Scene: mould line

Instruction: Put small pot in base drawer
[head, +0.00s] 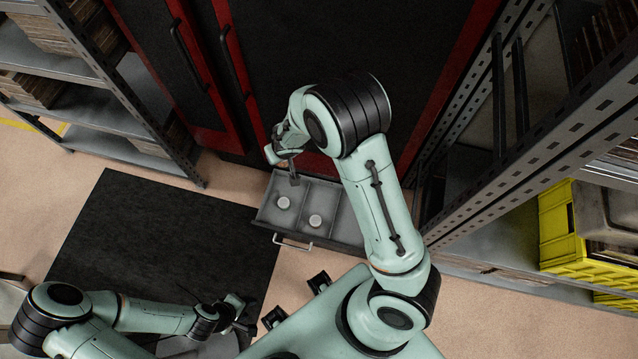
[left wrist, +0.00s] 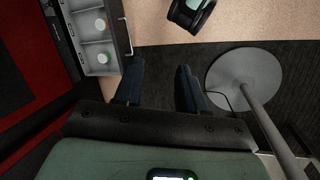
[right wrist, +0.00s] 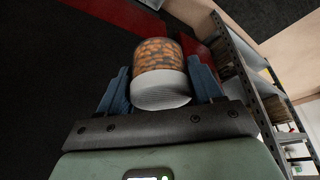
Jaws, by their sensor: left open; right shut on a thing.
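The base drawer (head: 343,230) is pulled out from the foot of a dark cabinet; it also shows in the left wrist view (left wrist: 120,60). My right gripper (right wrist: 160,78) is shut on a small pot (right wrist: 160,90) with a white end and orange-brown contents. My left gripper (left wrist: 158,85) is open and empty, away from the drawer.
The cabinet (head: 330,60) has red edges and black handles. Metal shelving stands left (head: 100,90) and right (head: 500,140), with a yellow crate (head: 565,235) at right. A dark mat (head: 165,235) covers the floor. A round stand base (left wrist: 245,82) shows beside the left gripper.

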